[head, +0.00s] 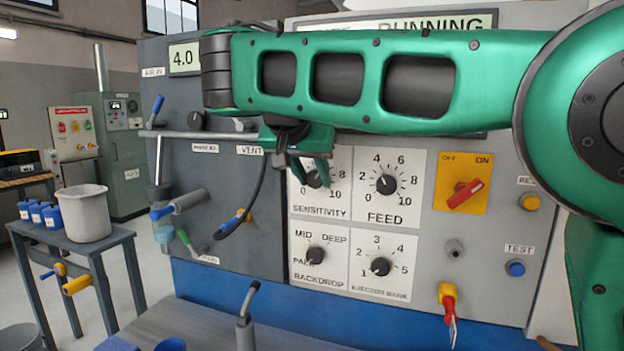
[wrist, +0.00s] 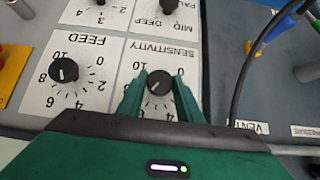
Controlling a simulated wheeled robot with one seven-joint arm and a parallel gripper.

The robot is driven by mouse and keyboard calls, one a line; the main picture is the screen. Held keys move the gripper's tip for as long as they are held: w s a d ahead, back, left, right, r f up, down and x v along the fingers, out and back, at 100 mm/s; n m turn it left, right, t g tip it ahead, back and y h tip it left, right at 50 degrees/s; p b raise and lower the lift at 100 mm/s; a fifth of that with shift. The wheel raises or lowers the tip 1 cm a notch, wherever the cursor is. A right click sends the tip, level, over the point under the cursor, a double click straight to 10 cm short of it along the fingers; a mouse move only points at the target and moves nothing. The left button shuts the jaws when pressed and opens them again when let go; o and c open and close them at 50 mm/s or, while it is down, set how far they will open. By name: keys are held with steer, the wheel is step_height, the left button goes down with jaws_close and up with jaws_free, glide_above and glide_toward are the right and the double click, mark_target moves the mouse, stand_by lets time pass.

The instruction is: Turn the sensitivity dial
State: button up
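The sensitivity dial (wrist: 159,82) is a round black knob on a white scale plate labelled SENSITIVITY. The wrist view shows it upside down between the fingertips of my gripper (wrist: 160,84). The green fingers stand apart, one on each side of the knob, with a narrow gap visible. I cannot tell how far they reach over it in depth. In the head view my gripper (head: 312,171) is in front of the plate, and its fingers partly cover the dial (head: 315,179) and the left part of its scale. The dial's pointer direction is not clear.
The feed dial (head: 386,185) is right of the sensitivity plate, the backdrop dial (head: 316,255) below. A red switch (head: 465,193) sits further right. A black cable (head: 258,195) hangs left of my gripper, near a lever with a blue end (head: 232,222).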

steer(key=shift+d, duration=0.1)
steer(key=shift+y, duration=0.4)
steer(key=shift+m+t+y, duration=0.3)
steer(key=shift+m+y, duration=0.1)
steer(key=o, duration=1)
